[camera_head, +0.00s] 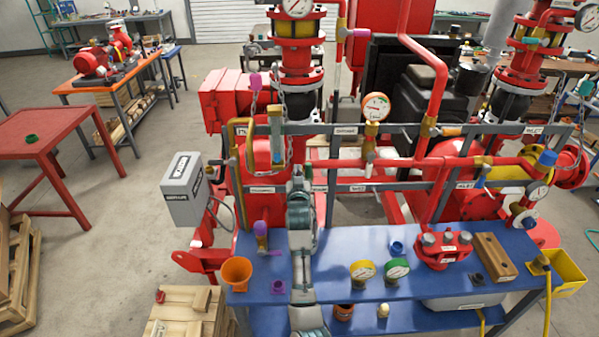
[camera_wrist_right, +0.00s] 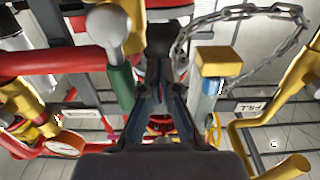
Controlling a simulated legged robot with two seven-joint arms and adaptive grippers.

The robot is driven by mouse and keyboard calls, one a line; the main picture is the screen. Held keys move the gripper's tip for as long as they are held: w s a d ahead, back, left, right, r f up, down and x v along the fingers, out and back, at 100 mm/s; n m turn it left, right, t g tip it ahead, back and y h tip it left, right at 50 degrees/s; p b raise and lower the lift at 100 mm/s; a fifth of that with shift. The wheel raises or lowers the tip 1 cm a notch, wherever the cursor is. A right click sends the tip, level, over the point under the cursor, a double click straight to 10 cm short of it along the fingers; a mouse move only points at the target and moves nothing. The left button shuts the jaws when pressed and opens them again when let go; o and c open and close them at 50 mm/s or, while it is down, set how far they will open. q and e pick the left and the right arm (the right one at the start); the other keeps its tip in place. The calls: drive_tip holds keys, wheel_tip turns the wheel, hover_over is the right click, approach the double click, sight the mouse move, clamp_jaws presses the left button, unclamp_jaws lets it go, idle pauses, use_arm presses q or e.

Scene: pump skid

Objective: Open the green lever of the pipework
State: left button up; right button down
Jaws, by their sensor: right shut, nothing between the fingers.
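A green lever sleeve (camera_wrist_right: 121,88) shows in the right wrist view, left of my fingers, beside a grey ball-ended part (camera_wrist_right: 108,25). It stands apart from or just beside my left-hand finger; contact cannot be told. In the head view I cannot pick this lever out for sure, as my gripper is in front of the pipework there. My right gripper (camera_head: 299,172) is raised over the blue bench, at the pipe rack. It also shows in the wrist view (camera_wrist_right: 163,88), with its fingers shut and nothing between them. My left gripper is not in view.
A sight glass (camera_head: 277,135) and a hanging chain (camera_wrist_right: 245,15) are close to my right gripper. A pressure gauge (camera_head: 376,106) and red pipes stand to the right.

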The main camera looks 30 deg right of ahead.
drive_tip(key=p+v, duration=0.4)
drive_tip(key=v, duration=0.5)
idle(0.4)
